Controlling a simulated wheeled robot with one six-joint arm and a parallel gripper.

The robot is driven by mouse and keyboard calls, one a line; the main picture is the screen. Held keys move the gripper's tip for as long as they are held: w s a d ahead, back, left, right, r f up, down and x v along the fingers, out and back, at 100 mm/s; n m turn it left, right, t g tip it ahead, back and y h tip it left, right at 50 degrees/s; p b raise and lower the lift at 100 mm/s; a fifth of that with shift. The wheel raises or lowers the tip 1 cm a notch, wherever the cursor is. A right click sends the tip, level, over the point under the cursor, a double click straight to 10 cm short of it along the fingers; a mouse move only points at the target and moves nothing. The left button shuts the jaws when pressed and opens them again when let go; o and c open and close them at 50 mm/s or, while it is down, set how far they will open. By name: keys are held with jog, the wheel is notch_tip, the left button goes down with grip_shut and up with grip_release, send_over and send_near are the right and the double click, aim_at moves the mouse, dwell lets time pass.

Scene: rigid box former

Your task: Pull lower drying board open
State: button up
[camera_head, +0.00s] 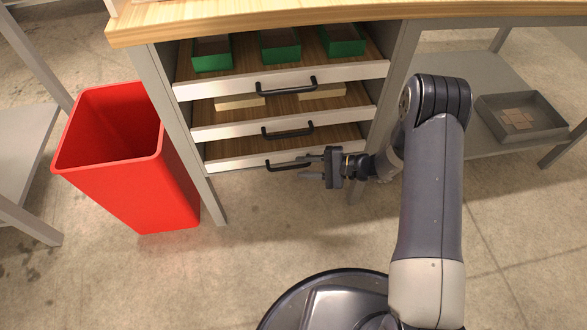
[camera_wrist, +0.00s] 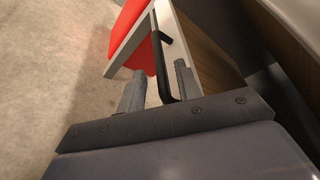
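The lower drying board (camera_head: 232,162) is the lowest of three stacked boards under the wooden-topped bench. It has a white front and a black bar handle (camera_head: 284,166), and a strip of its bare wooden surface shows. My gripper (camera_head: 309,165) is at the right end of this handle. In the wrist view the handle (camera_wrist: 163,72) passes between my two fingers (camera_wrist: 158,76). The right finger is close beside the bar, and a gap shows to the left finger. The fingers are apart. Contact cannot be told.
Above are the middle board (camera_head: 225,131) with pale pieces and the upper board (camera_head: 225,87) with green boxes (camera_head: 211,54). A red bin (camera_head: 135,165) stands left of the bench. A grey tray (camera_head: 553,113) is on the right shelf. The floor before the boards is clear.

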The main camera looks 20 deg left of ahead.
aim_at(299, 167)
jog(key=shift+b+x, duration=0.35)
jog(key=shift+x, duration=1.55)
jog(key=shift+c, duration=0.5)
grip_shut()
